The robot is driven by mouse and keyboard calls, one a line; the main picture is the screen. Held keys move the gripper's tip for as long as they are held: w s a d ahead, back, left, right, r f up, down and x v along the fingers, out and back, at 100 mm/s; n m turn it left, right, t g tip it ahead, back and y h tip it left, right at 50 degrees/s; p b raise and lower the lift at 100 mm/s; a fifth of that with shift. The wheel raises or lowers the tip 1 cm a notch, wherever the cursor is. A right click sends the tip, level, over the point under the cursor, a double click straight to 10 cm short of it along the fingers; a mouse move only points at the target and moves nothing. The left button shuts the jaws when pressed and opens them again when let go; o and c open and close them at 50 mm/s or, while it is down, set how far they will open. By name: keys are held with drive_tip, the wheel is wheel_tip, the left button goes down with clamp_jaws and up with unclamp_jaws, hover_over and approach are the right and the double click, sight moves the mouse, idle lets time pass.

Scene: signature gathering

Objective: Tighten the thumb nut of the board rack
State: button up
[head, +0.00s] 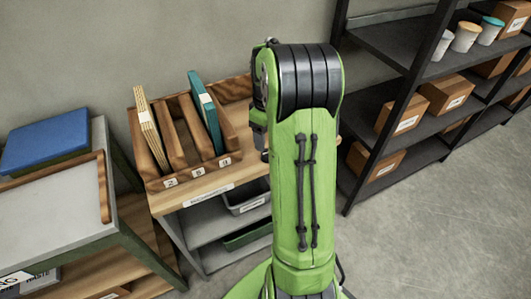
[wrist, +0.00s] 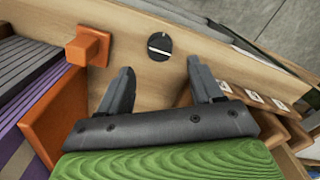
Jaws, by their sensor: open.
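The wooden board rack (head: 184,178) stands on a small wooden-topped table, with numbered plates along its front. A pale board (head: 152,125) and a teal board (head: 204,112) stand tilted in it. In the wrist view, a dark round knob with a pale line across it, seemingly the thumb nut (wrist: 159,43), sits on a light wooden surface. The line lies roughly level in the picture. My gripper (wrist: 160,66) is open and empty, its two fingers apart on either side below the knob, seemingly not touching it. My arm hides the knob in the head view.
An orange-brown block (wrist: 88,46) sits left of the knob. Numbered plates (wrist: 255,97) lie to its right. A bench with a blue item (head: 45,140) stands left of the rack. Dark shelves with boxes (head: 447,93) stand right. Open floor (head: 440,210) lies front right.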

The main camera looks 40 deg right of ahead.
wheel_tip(320, 180, down, 6)
drive_tip(key=shift+b, duration=0.8)
drive_tip(key=c, duration=1.1)
drive_tip(key=shift+o, duration=0.2)
drive_tip(key=shift+r, duration=0.1)
